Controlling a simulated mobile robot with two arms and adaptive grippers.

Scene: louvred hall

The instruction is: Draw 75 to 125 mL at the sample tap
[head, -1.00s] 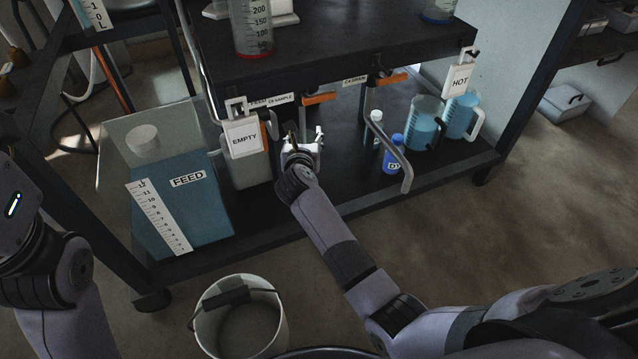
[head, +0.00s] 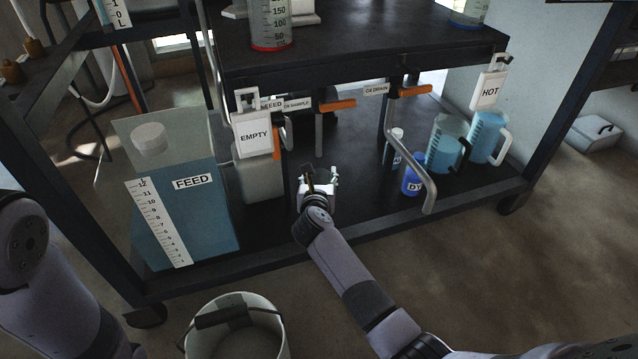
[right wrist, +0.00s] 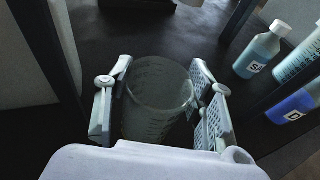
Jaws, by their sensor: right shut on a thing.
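My right gripper (head: 319,180) is shut on a clear graduated beaker (right wrist: 157,98), with one finger on each side of it. The beaker looks upright and I see no coloured liquid in it. In the head view the gripper hides most of it. My left gripper is out of view.
A drain tap (head: 390,120) with a bent pipe is right of the sample tap. A blue bottle (head: 412,176) and two blue-filled jugs (head: 446,145) (head: 487,138) stand right. Left are the FEED tank (head: 195,215) and a container (head: 262,180) behind an EMPTY tag (head: 254,137). A pail (head: 270,310) stands in front.

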